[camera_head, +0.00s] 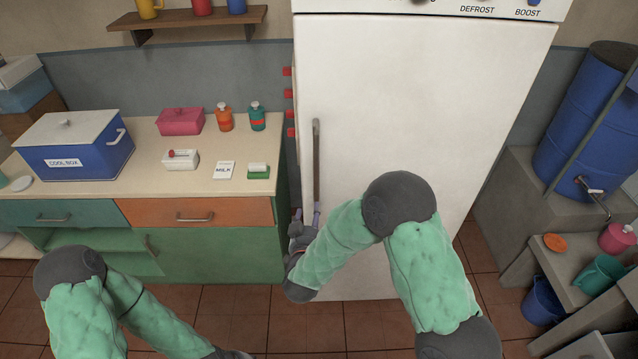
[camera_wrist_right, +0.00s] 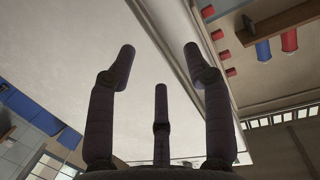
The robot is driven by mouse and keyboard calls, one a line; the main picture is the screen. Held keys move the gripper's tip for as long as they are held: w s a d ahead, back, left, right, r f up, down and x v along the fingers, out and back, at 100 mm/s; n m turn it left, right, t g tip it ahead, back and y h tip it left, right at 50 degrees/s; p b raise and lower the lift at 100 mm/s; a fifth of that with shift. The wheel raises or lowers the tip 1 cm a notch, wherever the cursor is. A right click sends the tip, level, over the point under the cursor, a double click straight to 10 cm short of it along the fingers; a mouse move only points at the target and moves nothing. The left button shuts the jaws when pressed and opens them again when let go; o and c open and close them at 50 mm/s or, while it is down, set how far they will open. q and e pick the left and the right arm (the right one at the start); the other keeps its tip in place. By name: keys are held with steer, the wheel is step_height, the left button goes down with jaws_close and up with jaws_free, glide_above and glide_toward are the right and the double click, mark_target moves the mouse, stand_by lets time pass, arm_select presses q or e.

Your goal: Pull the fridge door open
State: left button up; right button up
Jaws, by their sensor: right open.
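The fridge door (camera_head: 420,110) is a tall white panel in the head view and looks closed. Its grey vertical bar handle (camera_head: 316,160) is near the door's left edge. My right gripper (camera_head: 307,214) is at the lower end of the handle, its fingers pointing up. In the right wrist view the gripper (camera_wrist_right: 159,50) has its dark fingers spread, with the white door (camera_wrist_right: 60,60) behind them.
A counter (camera_head: 145,203) with drawers stands left of the fridge, holding a blue cool box (camera_head: 75,155), a pink box (camera_head: 180,121) and bottles. Red knobs (camera_head: 290,115) line the fridge's left side. A blue barrel (camera_head: 588,110) and low bench stand at right. Tiled floor is open in front.

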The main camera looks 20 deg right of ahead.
mark_target(318, 180)
step_height(318, 180, up, 5)
steer(key=m+t+h, duration=0.1)
steer(key=h, duration=0.1)
steer(key=x, duration=0.3)
steer(key=b+x, duration=0.1)
steer(key=x, duration=0.3)
steer(key=b+x, duration=0.1)
steer(key=x, duration=0.2)
steer(key=shift+w+d, duration=0.2)
steer(key=shift+d, duration=0.2)
jaws_close()
